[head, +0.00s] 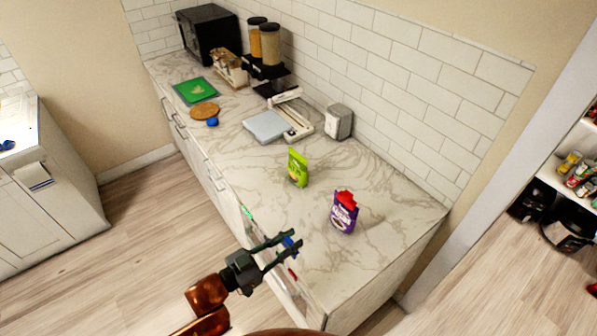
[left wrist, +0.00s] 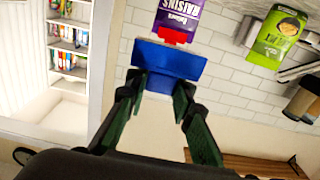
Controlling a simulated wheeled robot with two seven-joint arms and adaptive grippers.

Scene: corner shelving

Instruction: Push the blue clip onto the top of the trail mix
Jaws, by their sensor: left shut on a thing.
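My left gripper (head: 281,251) is shut on the blue clip (head: 291,243), in front of the counter's near edge in the head view. In the left wrist view the blue clip (left wrist: 168,62) spans wide between the fingertips of my left gripper (left wrist: 160,88). A green bag (head: 298,168), apparently the trail mix, stands upright on the counter, its label too small to read. It also shows in the left wrist view (left wrist: 277,38). The clip is apart from it. My right gripper is not in view.
A purple raisins bag (head: 343,215) with a red clip (head: 346,199) on top stands right of the green bag on the marble counter (head: 290,215). A white scale (head: 266,126) and metal holder (head: 339,122) stand behind. The front right counter is clear.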

